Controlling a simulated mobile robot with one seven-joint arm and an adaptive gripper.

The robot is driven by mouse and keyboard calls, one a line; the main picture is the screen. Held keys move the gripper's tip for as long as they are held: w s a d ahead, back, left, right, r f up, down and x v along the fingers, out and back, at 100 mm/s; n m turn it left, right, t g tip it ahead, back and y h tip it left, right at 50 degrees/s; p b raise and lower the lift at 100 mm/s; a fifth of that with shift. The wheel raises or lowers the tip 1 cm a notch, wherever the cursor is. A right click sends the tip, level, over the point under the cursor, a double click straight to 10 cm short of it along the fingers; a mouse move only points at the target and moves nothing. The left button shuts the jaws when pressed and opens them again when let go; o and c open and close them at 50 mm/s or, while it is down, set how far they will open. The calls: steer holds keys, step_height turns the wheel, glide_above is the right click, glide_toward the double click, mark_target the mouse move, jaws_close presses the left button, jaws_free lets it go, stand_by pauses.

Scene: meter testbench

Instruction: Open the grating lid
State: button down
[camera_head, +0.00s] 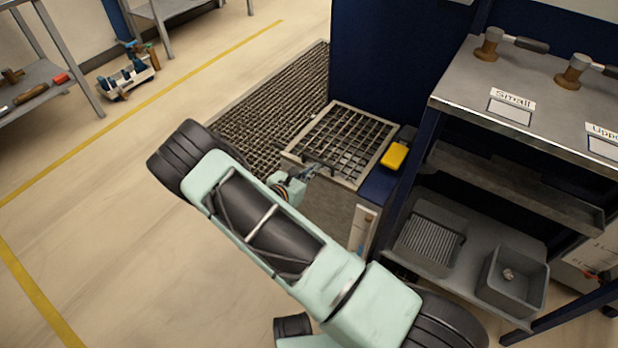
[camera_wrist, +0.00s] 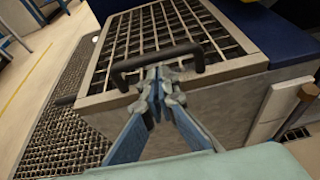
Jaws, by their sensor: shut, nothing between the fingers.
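The grating lid (camera_head: 347,139) is a metal grid in a pale frame on top of a grey box, and it lies flat and closed. It also shows in the wrist view (camera_wrist: 165,40), with a black bar handle (camera_wrist: 158,58) along its near edge. My gripper (camera_wrist: 162,82) is shut and empty, its fingertips at the near side of the handle's middle. I cannot tell whether they touch the handle. In the head view my gripper (camera_head: 308,172) is small and partly hidden by my arm, at the box's front left edge.
A floor grating (camera_head: 262,105) lies left of the box. A yellow object (camera_head: 395,155) sits on the blue surface right of the lid. A dark blue panel (camera_head: 385,60) rises behind. A shelf unit (camera_head: 480,85) with grey bins (camera_head: 513,280) stands right. The floor at left is open.

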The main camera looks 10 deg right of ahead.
steer(key=shift+r, duration=0.2)
steer(key=w+d+r+g+y+p, duration=0.1)
steer(key=w+d+r+g+p, duration=0.1)
steer(key=r+p, duration=0.55)
steer(key=w+d+r+g+y+p, duration=0.1)
steer(key=w+r+y+p, duration=0.1)
steer(key=r+p, duration=0.55)
steer(key=w+d+r+p, duration=0.4)
steer(key=w+r, duration=0.1)
steer(key=r, duration=0.1)
steer(key=w+d+r+p, duration=0.4)
steer(key=r, duration=0.3)
steer(key=shift+w+d+r, duration=0.25)
steer(key=shift+w, duration=0.1)
